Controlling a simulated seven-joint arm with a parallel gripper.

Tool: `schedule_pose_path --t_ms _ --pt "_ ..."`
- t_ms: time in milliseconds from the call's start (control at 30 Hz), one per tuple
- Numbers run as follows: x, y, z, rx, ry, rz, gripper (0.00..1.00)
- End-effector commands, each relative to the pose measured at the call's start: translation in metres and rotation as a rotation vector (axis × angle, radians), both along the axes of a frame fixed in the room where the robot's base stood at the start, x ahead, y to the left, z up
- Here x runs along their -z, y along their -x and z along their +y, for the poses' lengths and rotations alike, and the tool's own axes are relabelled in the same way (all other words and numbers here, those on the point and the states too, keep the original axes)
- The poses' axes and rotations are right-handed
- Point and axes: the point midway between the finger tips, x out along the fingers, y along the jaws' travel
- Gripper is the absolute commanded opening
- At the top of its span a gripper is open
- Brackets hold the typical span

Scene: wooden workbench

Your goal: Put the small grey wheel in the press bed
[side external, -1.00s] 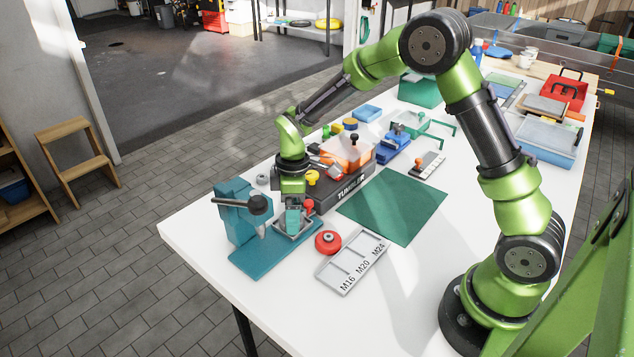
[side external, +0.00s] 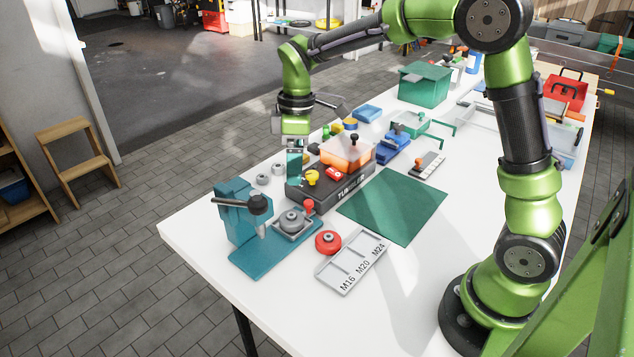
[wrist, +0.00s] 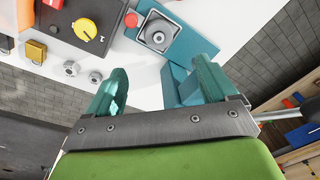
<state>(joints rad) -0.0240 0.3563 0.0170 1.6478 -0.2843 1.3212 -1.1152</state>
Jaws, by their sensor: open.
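The grey wheel (side external: 291,221) sits in the square metal press bed (side external: 306,233) on the teal base of the press (side external: 236,212). It looks flat and lies inside the bed's rim. The wrist view also shows the wheel (wrist: 158,37) inside the bed (wrist: 141,42). My gripper (side external: 294,172) is raised behind the press, above the far left end of the dark box.
A red wheel (side external: 328,242) lies right of the bed, beside a grey tray marked M16, M20, M24 (side external: 345,287). Two small grey nut-like pieces (side external: 263,179) lie behind the press. The dark box (side external: 325,195) carries knobs and an orange block. A green mat (side external: 395,205) is clear.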

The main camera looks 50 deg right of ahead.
Motion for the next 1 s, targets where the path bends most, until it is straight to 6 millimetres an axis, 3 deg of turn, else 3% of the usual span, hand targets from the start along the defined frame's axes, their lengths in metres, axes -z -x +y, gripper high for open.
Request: schedule_pose_path --t_ms 167,300,433,600,767,1000 --pt "-0.045 0.039 -0.001 0.217 -0.039 -0.111 0.86" --pt "-0.074 0.086 -0.001 0.464 -0.114 -0.215 0.86" --pt "-0.088 0.129 -0.001 0.690 -0.210 -0.301 0.86" --pt "-0.088 0.172 0.000 0.926 -0.341 -0.375 0.86" --pt "-0.083 0.191 0.000 1.044 -0.418 -0.402 0.86" --pt "-0.082 0.194 0.000 1.075 -0.437 -0.405 0.86"
